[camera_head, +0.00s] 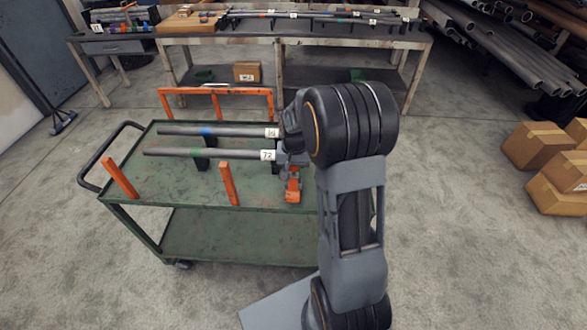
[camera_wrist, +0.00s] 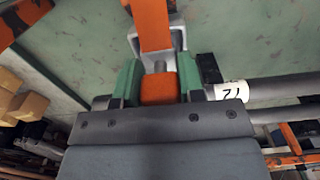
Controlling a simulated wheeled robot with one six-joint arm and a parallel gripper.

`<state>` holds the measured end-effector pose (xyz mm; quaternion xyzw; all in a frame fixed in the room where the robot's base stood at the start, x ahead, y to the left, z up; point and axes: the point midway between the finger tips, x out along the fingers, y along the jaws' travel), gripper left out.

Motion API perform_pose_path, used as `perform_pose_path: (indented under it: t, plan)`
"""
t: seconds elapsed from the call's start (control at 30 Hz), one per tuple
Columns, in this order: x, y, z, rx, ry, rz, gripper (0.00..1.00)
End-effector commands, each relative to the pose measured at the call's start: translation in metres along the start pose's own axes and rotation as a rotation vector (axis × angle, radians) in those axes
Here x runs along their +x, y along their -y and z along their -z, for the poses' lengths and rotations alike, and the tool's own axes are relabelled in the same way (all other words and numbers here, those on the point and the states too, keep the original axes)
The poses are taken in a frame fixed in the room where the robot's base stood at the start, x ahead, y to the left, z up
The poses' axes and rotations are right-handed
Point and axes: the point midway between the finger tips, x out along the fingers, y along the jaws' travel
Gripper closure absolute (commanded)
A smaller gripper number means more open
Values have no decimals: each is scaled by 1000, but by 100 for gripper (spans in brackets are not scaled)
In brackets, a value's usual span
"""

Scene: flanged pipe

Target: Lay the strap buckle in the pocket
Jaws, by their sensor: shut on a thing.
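The strap buckle, a grey metal frame with an orange strap and an orange block, shows in the wrist view (camera_wrist: 179,40). My gripper (camera_wrist: 158,82) is shut on it, with a green-padded finger on each side of the orange block. In the head view the orange part (camera_head: 292,190) shows just below my gripper, at the right part of the green cart's top. My arm hides much of the gripper there. I cannot tell whether the buckle touches the cart top. I cannot make out a pocket in either view.
The green cart (camera_head: 140,180) carries two grey pipes, the nearer one (camera_head: 205,152) tagged 72, on dark supports. Orange posts (camera_head: 229,184) and an orange rail (camera_head: 215,91) stand around them. A workbench (camera_head: 330,40) is behind; cardboard boxes (camera_head: 540,145) are at right.

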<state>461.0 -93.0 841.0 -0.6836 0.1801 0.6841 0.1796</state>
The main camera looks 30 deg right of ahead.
Motion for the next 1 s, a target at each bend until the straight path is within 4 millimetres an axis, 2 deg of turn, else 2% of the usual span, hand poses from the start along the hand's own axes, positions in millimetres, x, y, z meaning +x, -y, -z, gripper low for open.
perform_pose_path:
  t: [0.9, 0.93, 1.0]
  plan:
    - [12, 0, 0, 0, -1, 0, 93]
    - [12, 0, 0, 0, -1, 0, 63]
    - [12, 0, 0, 0, -1, 0, 56]
